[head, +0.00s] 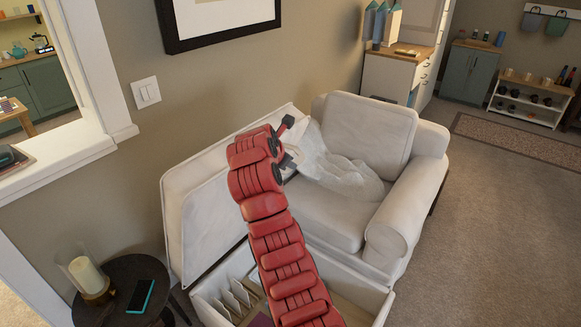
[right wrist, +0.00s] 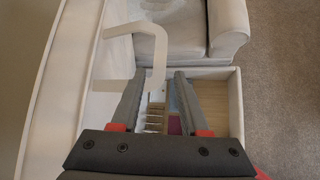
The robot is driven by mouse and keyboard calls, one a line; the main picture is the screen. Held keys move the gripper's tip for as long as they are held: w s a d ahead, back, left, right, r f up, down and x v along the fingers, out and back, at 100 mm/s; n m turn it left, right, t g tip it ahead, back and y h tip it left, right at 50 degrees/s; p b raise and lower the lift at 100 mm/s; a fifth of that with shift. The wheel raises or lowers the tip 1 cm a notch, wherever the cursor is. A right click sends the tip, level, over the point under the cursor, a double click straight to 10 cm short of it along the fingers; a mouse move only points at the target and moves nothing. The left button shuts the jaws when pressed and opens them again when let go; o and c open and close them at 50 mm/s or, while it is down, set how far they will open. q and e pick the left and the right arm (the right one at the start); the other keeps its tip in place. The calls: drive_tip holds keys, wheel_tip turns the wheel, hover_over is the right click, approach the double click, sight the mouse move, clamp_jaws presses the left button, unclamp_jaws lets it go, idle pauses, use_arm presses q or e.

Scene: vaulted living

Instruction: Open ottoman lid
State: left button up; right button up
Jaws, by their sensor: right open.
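The off-white ottoman lid (head: 207,205) stands raised on the left side of the ottoman box (head: 366,300), tilted up near the wall. In the right wrist view the lid (right wrist: 62,90) runs along the left side. The box is uncovered, with upright light dividers and a purple item inside. My right gripper (head: 289,142) is open with nothing between its fingers, over the ottoman's far side near the raised lid. Its open fingers (right wrist: 159,75) also show in the wrist view. A bent pale bar (right wrist: 150,28) appears just beyond them. My left gripper is not in view.
A cream armchair (head: 330,212) with a crumpled white throw (head: 335,165) adjoins the ottoman's far side. A dark round side table (head: 118,275) with a candle and a phone stands at the left. Carpet is clear at the right.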

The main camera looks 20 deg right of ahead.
drive_tip(key=b+v, duration=0.1)
drive_tip(key=v, duration=0.7)
drive_tip(key=shift+w, duration=0.1)
